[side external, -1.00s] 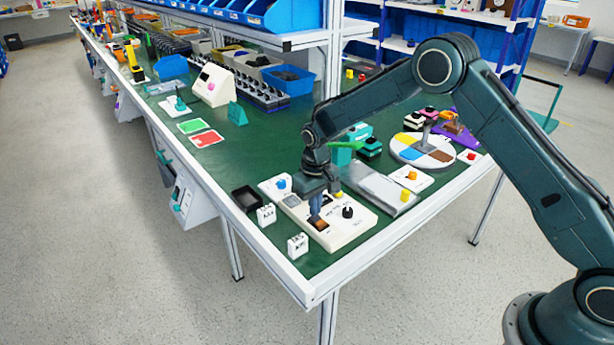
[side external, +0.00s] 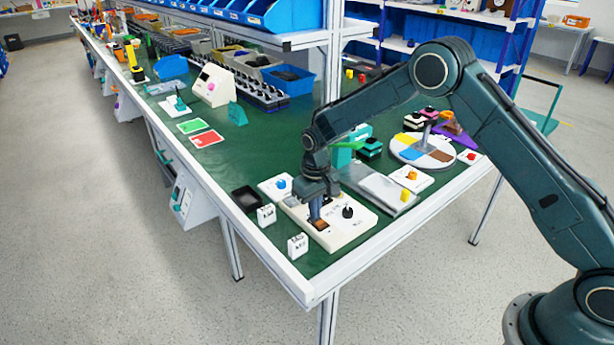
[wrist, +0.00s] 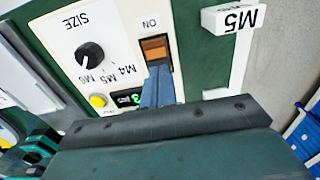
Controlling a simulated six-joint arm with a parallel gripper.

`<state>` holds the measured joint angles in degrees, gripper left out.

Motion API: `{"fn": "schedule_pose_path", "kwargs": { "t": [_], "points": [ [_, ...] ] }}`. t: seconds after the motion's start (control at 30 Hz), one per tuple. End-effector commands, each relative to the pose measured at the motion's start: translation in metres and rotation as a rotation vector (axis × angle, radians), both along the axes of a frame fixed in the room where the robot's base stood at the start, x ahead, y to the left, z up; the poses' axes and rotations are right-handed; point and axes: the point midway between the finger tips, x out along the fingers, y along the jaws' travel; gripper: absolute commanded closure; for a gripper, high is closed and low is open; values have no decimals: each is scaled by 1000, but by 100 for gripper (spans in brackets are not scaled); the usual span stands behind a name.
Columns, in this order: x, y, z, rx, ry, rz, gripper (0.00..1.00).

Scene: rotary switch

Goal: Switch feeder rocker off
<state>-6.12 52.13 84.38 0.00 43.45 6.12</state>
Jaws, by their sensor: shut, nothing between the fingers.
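The feeder (side external: 352,232) is a cream box near the bench corner. Its orange rocker (wrist: 155,48) sits in a dark frame, with the word ON printed beside the end farther from my gripper. My gripper (wrist: 158,72) is shut and empty, its blue-grey fingertips pointing down over the near end of the rocker and hiding that part. I cannot tell whether they touch it. In the side view, the fingertips (side external: 316,215) are just above the rocker (side external: 321,225). A small display (wrist: 128,98) beside my fingers shows a green digit, partly covered.
The black SIZE knob (wrist: 90,55) and a yellow button (wrist: 98,101) are on the same panel. A white M5 block (wrist: 232,18) stands beside the feeder. A black tray (side external: 246,199) and a blue-knobbed plate (side external: 275,187) are close by.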

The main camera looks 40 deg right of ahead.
Motion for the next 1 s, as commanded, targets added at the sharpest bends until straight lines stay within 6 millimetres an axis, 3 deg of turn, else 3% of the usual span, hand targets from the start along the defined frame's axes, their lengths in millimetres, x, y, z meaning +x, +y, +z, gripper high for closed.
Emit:
{"fn": "schedule_pose_path", "kwargs": {
  "t": [0.47,1.0],
  "points": [
    [0,0,0,0,1,0,100],
    [0,0,29,0,-1,0,100]
  ]
}}
